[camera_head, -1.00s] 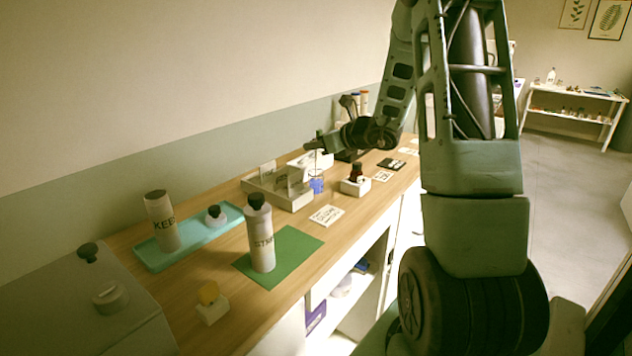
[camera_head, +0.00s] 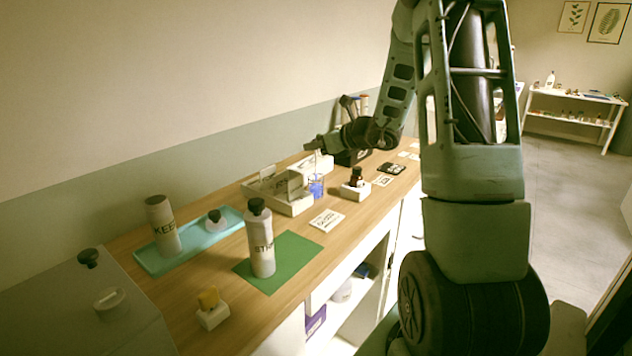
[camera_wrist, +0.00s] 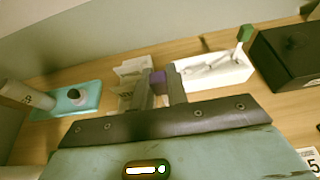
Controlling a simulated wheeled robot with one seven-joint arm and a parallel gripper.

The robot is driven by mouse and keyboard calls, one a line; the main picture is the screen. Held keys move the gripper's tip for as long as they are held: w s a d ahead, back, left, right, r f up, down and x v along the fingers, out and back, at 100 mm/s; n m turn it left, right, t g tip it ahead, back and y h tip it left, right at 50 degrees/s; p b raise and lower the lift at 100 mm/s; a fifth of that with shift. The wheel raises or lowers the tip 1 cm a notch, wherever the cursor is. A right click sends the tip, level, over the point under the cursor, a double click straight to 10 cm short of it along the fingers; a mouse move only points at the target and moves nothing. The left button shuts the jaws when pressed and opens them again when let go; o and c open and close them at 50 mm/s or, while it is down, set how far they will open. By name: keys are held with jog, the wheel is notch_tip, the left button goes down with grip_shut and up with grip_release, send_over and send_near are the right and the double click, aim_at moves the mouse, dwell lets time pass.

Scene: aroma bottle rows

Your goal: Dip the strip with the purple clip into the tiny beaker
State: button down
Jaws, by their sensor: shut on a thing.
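My gripper (camera_head: 312,145) is over the back part of the bench, in the middle of the head view. In the wrist view its fingers (camera_wrist: 159,90) are shut on the purple clip (camera_wrist: 157,76). A thin pale strip (camera_head: 317,163) hangs below the gripper in the head view. The tiny beaker (camera_head: 316,187), with blue in it, stands on the bench right under the strip. I cannot tell whether the strip's lower end is inside the beaker. The beaker is not visible in the wrist view.
A pale tray with compartments (camera_head: 296,208) stands close left of the beaker, and a dark bottle on a white block (camera_head: 355,187) to its right. A grey bottle (camera_head: 261,240) stands on a green mat (camera_head: 298,250). A teal tray (camera_head: 157,262) is further left.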

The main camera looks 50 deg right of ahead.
jog(key=shift+r+p, duration=1.45)
jog(key=shift+r, duration=1)
